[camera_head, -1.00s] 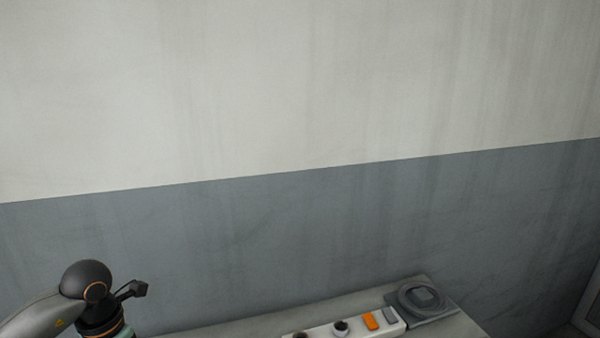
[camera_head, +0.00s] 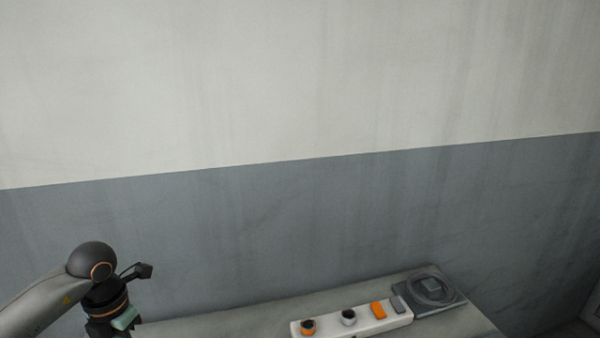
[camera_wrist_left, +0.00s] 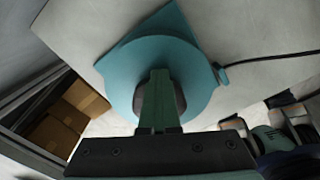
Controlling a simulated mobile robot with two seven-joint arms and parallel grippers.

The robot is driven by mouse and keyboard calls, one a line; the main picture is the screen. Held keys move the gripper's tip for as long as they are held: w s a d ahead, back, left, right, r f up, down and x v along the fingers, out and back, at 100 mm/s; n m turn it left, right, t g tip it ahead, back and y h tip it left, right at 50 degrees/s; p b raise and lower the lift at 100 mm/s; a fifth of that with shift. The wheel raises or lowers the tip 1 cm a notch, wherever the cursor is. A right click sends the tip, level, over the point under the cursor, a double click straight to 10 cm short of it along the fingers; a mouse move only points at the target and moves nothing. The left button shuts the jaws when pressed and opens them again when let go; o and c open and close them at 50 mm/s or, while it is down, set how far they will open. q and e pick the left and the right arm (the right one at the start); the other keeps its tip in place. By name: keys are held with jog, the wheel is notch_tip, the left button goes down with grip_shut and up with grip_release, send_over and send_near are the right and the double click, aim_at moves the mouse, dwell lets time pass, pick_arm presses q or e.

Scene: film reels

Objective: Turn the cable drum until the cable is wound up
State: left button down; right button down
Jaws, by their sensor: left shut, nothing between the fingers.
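In the left wrist view a teal cable drum (camera_wrist_left: 190,55) with a round face and a squared base edge lies on a pale grey surface. A black cable (camera_wrist_left: 272,60) leads from its right side off to the right edge. My left gripper (camera_wrist_left: 160,76) is shut with nothing in it. Its fingers show in front of the drum's face and hide part of its middle. Whether they touch the drum I cannot tell. In the head view only my left arm shows at lower left, and the drum is not in view. My right gripper is in neither view.
In the head view, a white strip (camera_head: 364,322) with knobs and switches lies on the grey table (camera_head: 235,321), beside a grey device with a ring (camera_head: 452,299). A wall stands behind. The wrist view shows brown boxes (camera_wrist_left: 83,97) on a shelf at left.

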pick_arm(q)
jog(key=shift+w+a, duration=0.1)
jog(key=shift+a, duration=0.55)
jog(key=shift+a, duration=0.75)
jog(key=shift+w, duration=0.1)
jog(key=shift+w+a, duration=0.1)
jog(key=shift+w, duration=0.15)
notch_tip(320, 180, up, 6)
jog(key=p, duration=0.5)
